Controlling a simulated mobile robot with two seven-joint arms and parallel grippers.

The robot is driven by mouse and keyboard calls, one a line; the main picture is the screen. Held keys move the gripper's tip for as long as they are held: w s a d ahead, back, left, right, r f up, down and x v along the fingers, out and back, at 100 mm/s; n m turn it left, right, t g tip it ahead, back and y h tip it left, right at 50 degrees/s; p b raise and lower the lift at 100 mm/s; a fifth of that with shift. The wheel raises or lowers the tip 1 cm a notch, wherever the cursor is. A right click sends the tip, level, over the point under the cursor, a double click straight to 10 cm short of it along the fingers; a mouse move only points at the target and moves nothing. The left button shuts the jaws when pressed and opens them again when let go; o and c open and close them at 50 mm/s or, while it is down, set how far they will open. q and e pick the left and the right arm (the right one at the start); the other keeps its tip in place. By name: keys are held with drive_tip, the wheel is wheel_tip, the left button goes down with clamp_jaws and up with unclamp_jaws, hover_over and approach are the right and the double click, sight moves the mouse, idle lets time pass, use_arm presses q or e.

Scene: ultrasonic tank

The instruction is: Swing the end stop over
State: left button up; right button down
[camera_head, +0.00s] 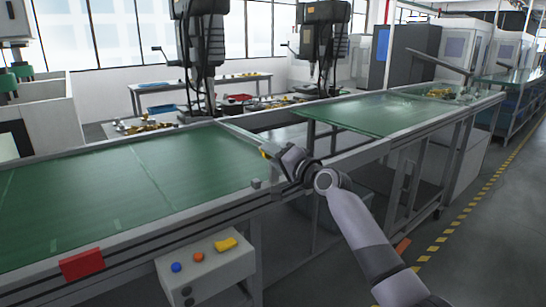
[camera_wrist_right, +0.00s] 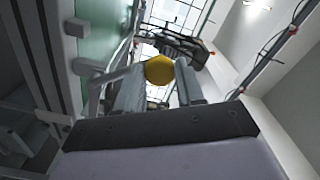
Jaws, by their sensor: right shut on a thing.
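A grey bar (camera_head: 240,133), which looks like the end stop, lies across the right end of the near green conveyor belt (camera_head: 130,180). Its near end meets my right gripper (camera_head: 272,157) in the head view. In the right wrist view a yellow knob (camera_wrist_right: 159,69) sits between the two fingers of my right gripper (camera_wrist_right: 160,86). The gripper is shut on this knob. In the head view only a small yellow part of the knob (camera_head: 264,153) shows beside the fingers. My left gripper is not in view.
A second green belt (camera_head: 370,114) lies beyond a gap to the right. A control box (camera_head: 205,272) with blue, orange and yellow buttons stands below the near belt. A red block (camera_head: 82,264) is on the near rail. The floor (camera_head: 480,220) at right is clear.

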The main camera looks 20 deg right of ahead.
drive_tip(key=c, duration=0.7)
unclamp_jaws()
drive_tip(key=shift+d+r, duration=0.1)
drive_tip(key=v, duration=0.7)
